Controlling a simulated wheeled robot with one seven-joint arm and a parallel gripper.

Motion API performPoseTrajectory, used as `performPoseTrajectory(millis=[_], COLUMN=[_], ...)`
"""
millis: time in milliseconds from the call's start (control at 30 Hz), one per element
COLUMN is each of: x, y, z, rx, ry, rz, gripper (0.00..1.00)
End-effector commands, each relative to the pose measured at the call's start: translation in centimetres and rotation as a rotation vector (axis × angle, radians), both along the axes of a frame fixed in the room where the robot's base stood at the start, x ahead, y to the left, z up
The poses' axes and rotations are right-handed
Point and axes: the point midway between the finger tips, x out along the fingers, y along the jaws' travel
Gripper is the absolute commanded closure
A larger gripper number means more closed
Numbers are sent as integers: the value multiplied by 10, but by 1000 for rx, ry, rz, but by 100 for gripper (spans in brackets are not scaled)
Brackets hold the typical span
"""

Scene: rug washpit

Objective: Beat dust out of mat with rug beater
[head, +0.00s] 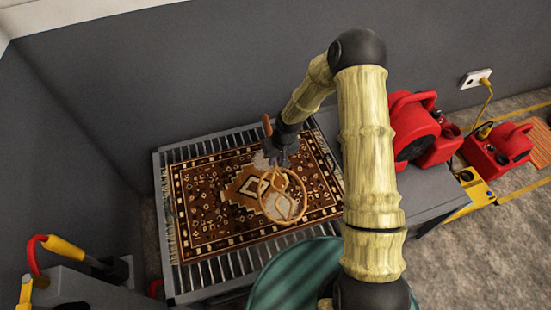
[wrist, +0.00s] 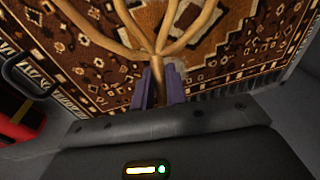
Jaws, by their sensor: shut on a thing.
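A brown patterned mat (head: 205,205) lies flat on a grey slatted rack (head: 190,284). It also fills the upper part of the wrist view (wrist: 67,55). My gripper (head: 280,158) is above the right part of the mat and is shut on the rug beater (head: 304,196). The beater's looped wicker head hangs over the mat's middle right, and its handle end sticks up behind the gripper. In the wrist view, the purple fingers of my gripper (wrist: 160,88) close around the beater's neck (wrist: 158,62). I cannot tell whether the beater touches the mat.
Red blower machines (head: 416,128) stand right of the rack, partly behind my arm. A second red unit (head: 500,150) is plugged into a wall socket (head: 476,78). A green round drum (head: 297,280) stands in front. Grey walls close off the back and left.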

Motion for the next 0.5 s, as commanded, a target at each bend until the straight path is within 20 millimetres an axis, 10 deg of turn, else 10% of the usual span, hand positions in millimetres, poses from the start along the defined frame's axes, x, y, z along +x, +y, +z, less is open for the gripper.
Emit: performPoseTrajectory(millis=[500], x=[0], y=[0], z=[-51], rx=[1], ry=[-2], rz=[0], gripper=[100])
